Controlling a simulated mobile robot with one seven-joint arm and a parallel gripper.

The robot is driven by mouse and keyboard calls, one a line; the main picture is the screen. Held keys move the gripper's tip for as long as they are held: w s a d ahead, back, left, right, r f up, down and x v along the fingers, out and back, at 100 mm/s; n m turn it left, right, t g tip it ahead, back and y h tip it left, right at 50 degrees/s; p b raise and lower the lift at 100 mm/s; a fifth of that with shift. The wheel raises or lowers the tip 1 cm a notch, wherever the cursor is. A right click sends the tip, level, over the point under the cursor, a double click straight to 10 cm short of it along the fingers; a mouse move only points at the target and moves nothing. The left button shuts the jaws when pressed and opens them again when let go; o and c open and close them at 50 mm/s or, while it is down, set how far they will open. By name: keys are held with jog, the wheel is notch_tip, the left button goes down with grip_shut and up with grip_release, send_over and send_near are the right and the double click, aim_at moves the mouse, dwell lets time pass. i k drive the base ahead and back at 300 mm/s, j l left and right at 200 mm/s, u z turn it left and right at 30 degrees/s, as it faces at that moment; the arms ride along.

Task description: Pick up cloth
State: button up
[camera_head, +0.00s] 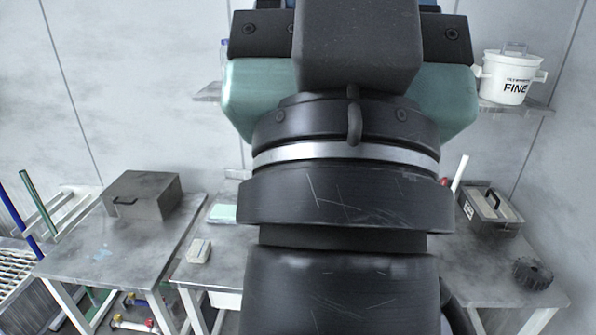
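A small pale beige block-like or folded item (199,250) lies on the middle table's left part; it may be the cloth, but I cannot tell. A flat pale green item (222,213) lies farther back on the same table and could also be a cloth. My arm fills the middle of the view, large and close, and hides much of the middle table. My gripper's fingers do not show.
A grey metal box (143,195) stands on the left table (92,262). At right are an open-topped grey box (490,211) and a dark toothed wheel (533,273). A white bucket marked FINE (505,78) sits on a wall shelf. A rack (17,268) stands far left.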

aim_at(199, 252)
jog(key=i+u, duration=0.15)
jog(key=u, duration=0.3)
jog(key=i+u, duration=0.1)
jog(key=u, duration=0.3)
jog(key=i+u, duration=0.15)
jog(key=u, duration=0.3)
jog(key=i+l+u, duration=0.2)
jog(key=i+l, duration=0.35)
jog(key=i+l+u, duration=0.25)
jog(key=i+l, duration=0.25)
jog(key=l, duration=0.15)
